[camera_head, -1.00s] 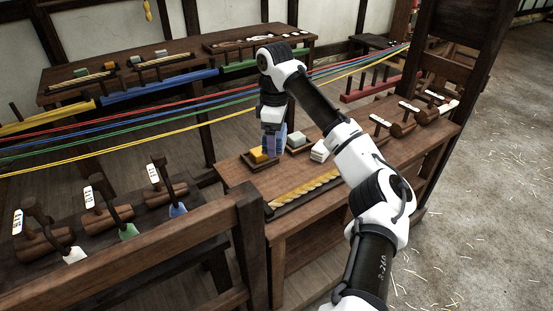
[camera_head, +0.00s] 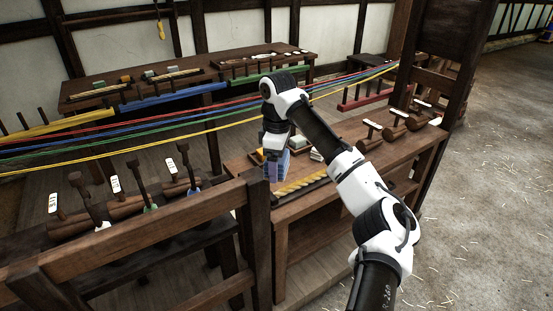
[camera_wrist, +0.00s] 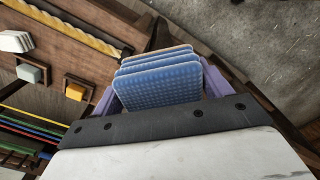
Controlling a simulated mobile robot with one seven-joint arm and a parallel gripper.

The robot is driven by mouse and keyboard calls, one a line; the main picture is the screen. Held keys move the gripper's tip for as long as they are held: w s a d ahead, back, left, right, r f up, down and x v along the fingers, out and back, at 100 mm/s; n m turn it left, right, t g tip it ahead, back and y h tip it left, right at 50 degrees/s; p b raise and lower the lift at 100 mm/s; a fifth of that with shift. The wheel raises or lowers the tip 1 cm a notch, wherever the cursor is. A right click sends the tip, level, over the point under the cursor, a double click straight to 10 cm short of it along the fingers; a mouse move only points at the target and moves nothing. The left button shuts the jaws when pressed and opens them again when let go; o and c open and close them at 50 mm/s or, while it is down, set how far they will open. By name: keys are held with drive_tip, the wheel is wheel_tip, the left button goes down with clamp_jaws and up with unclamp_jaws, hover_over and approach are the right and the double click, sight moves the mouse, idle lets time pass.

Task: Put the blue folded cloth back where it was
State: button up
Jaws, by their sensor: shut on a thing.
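The blue folded cloth (camera_wrist: 158,78) is a stack of flat, textured layers between the two purple fingers of my gripper (camera_wrist: 160,88) in the wrist view. My gripper is shut on it. In the head view my gripper (camera_head: 277,170) hangs pointing down, with the cloth (camera_head: 278,163) largely hidden between the fingers. It is by the left end of the right-hand bench (camera_head: 335,215), near the yellow rope. I cannot tell its height above the bench.
On the bench are a yellow-orange block in a small tray (camera_wrist: 75,91), a pale block in another tray (camera_wrist: 30,73), a white stack (camera_wrist: 15,41) and a yellow rope (camera_head: 300,185). Coloured ropes (camera_head: 210,118) stretch behind my gripper. A dark wooden rail (camera_head: 140,235) stands at left front.

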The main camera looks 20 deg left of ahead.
drive_tip(key=s+d+f+m, duration=0.4)
drive_tip(key=d+f+m, duration=0.2)
drive_tip(key=f, duration=0.8)
drive_tip(key=s+d+f+m, duration=0.4)
drive_tip(key=d+f+m, duration=0.2)
drive_tip(key=f, duration=0.8)
drive_tip(key=s+d+f+m, duration=0.4)
drive_tip(key=d+f+m, duration=0.3)
drive_tip(key=f, duration=0.7)
drive_tip(key=shift+d+f, duration=0.3)
drive_tip(key=shift+f, duration=0.05)
drive_tip(key=shift+a, duration=0.1)
drive_tip(key=shift+s, duration=0.1)
